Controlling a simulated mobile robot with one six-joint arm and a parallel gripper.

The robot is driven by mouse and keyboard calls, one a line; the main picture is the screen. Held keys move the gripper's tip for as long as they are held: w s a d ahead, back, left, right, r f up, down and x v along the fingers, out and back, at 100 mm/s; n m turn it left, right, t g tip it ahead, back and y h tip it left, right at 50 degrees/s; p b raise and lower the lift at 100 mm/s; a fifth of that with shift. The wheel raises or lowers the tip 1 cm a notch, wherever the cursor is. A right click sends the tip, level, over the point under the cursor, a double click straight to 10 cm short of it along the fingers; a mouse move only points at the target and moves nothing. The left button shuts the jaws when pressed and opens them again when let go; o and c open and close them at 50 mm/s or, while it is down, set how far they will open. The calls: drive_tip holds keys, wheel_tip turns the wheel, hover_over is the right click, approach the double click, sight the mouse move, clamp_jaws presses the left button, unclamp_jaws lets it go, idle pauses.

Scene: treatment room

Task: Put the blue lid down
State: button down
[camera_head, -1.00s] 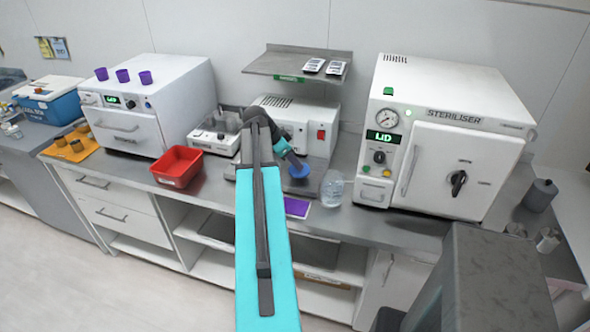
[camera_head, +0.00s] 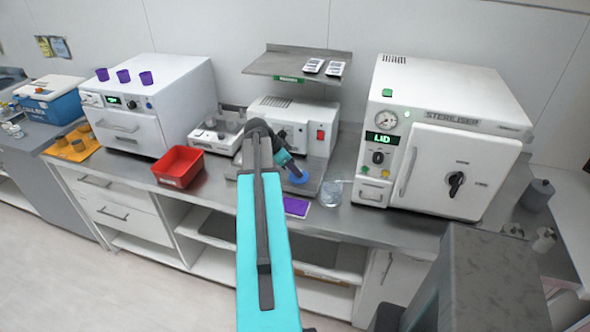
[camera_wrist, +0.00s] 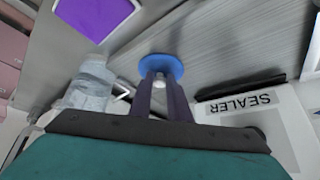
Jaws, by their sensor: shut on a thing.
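The blue lid (camera_head: 299,177) is a small round disc over the grey metal worktop, in front of the sealer. In the wrist view the lid (camera_wrist: 165,67) sits at the ends of my gripper's fingers. My gripper (camera_wrist: 161,84) is shut on the lid, with a pale knob showing between the fingers. In the head view my gripper (camera_head: 293,170) reaches down behind my turquoise arm. I cannot tell whether the lid touches the surface below. A clear jar (camera_head: 331,193) stands just right of it and also shows in the wrist view (camera_wrist: 90,88).
A purple mat (camera_head: 297,207) lies at the worktop's front edge. The white sealer (camera_head: 280,118) stands behind under a shelf (camera_head: 275,64). The steriliser (camera_head: 455,170) is to the right. A red bin (camera_head: 180,165) is to the left.

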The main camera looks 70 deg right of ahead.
drive_tip(key=shift+f, duration=0.1)
drive_tip(key=c, duration=1.7)
unclamp_jaws()
drive_tip(key=shift+o, duration=0.2)
drive_tip(key=shift+r, duration=0.2)
drive_tip(key=b+v, duration=0.3)
drive_tip(key=v, duration=0.9)
drive_tip(key=shift+f, duration=0.1)
